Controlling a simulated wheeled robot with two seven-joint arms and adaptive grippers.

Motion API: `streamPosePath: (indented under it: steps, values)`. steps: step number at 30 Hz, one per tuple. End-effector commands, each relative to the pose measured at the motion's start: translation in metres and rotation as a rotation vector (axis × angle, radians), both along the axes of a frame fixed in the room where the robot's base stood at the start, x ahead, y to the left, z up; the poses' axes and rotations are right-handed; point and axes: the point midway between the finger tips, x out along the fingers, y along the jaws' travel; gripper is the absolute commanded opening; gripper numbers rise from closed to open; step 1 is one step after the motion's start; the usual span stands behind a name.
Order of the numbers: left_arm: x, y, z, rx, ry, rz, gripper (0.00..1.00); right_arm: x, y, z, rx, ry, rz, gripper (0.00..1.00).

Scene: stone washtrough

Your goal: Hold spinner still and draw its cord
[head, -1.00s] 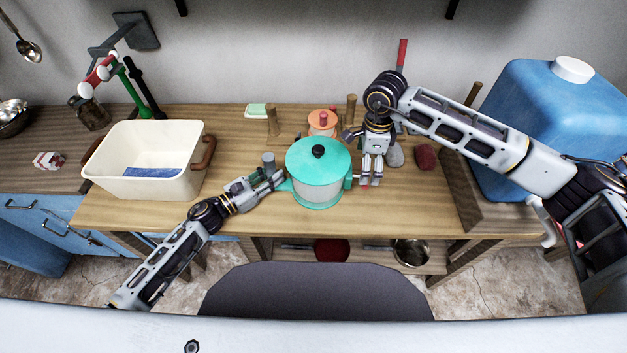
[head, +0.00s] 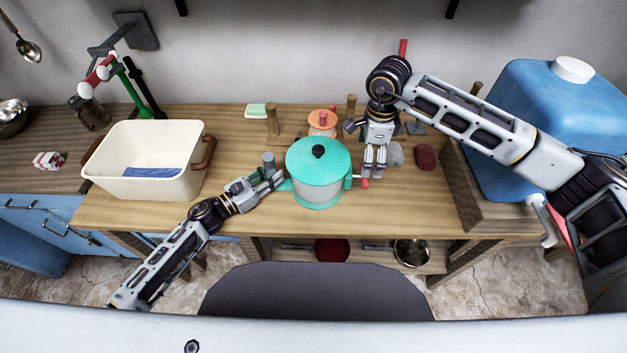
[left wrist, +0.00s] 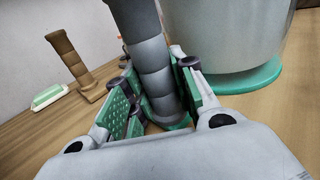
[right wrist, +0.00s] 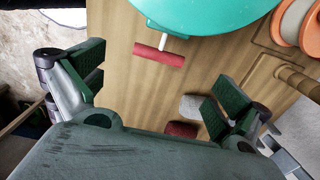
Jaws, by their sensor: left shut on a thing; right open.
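The spinner (head: 318,185) stands upright on the wooden table, with a teal lid, black knob, pale bowl and teal base. A grey upright post (head: 269,160) stands at its left side. My left gripper (head: 270,181) is shut around this post, as the left wrist view (left wrist: 150,95) shows. The cord's red bar handle (right wrist: 158,56) sits close against the spinner's right side on a short white stem; it shows small in the head view (head: 365,183). My right gripper (head: 374,174) is open and empty above the handle, fingers pointing down; the handle lies beyond its spread fingers.
A cream basin (head: 143,184) stands at left. Behind the spinner are an orange-topped reel (head: 322,122) and wooden pegs (head: 351,107). A grey stone (head: 396,155) and dark red lump (head: 426,157) lie right of my right gripper. A blue tank (head: 555,125) stands far right. The front table strip is clear.

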Motion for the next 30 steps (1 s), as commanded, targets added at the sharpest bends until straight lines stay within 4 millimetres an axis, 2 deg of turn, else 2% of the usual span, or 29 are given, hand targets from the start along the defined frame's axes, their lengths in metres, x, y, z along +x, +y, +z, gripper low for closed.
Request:
streamPosePath:
  steps: [1, 2, 7, 22, 30]
  values:
    - [0.0, 0.0, 0.002, -0.002, -0.002, 0.0, 0.0, 0.0, 0.0, 0.0, 0.0, 0.0, 0.0, 1.0]
    - [0.0, 0.0, 0.002, -0.002, -0.002, 0.0, 0.29, 0.0, 0.0, 0.0, 0.0, 0.0, 0.0, 1.0]
    - [0.0, 0.0, 0.001, -0.001, -0.001, 0.0, 0.51, 0.0, 0.0, 0.0, 0.0, 0.0, 0.0, 1.0]
    - [-0.002, 0.002, 0.0, 0.0, 0.0, 0.0, 0.51, 0.0, 0.0, 0.0, 0.0, 0.0, 0.0, 1.0]
    - [-0.013, 0.014, -0.001, 0.0, 0.001, 0.0, 0.51, 0.0, 0.0, 0.0, 0.0, 0.0, 0.0, 1.0]
